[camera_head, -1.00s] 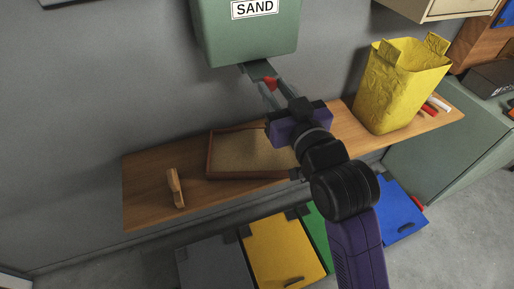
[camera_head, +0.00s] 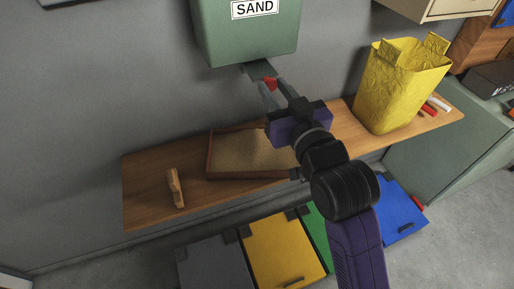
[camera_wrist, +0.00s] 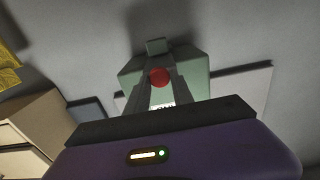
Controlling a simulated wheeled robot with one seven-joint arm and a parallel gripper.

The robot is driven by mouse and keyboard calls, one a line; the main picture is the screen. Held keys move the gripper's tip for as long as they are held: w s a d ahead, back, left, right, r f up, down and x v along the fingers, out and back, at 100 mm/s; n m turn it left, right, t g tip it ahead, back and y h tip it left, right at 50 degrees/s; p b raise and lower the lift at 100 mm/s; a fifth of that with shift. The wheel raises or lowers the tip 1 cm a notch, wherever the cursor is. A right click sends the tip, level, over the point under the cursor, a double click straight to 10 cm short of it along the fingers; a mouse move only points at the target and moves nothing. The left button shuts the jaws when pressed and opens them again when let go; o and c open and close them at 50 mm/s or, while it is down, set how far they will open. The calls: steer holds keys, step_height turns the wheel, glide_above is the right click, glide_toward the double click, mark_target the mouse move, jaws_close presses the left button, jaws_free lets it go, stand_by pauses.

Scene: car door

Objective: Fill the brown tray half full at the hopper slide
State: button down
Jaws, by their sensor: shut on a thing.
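The green hopper (camera_head: 248,35) marked SAND is on the wall, with a grey slide (camera_head: 262,70) at its bottom. The slide carries a red knob (camera_head: 270,83). My gripper (camera_head: 270,86) is shut on the red knob. The wrist view shows the knob (camera_wrist: 159,77) between the two fingers, with the hopper (camera_wrist: 195,75) behind. The brown tray (camera_head: 208,158) lies on the wooden shelf below the hopper. A layer of tan sand (camera_head: 240,150) covers the part of its floor that I see; its depth I cannot tell. My arm hides the tray's right end.
The shelf (camera_head: 145,180) holds a wooden block-like tool (camera_head: 175,188) on the left and a yellow bag (camera_head: 400,85) on the right. Red and white sticks (camera_head: 437,104) lie beside the bag. Grey, yellow, green and blue bins stand below the shelf.

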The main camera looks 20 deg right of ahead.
mark_target(271, 86)
stand_by(0.6)
steer(key=shift+w, duration=1.8)
steer(key=c, duration=0.6)
jaws_free()
steer(key=shift+w, duration=0.1)
steer(key=shift+s+p, duration=0.5)
steer(key=shift+s, duration=3.5)
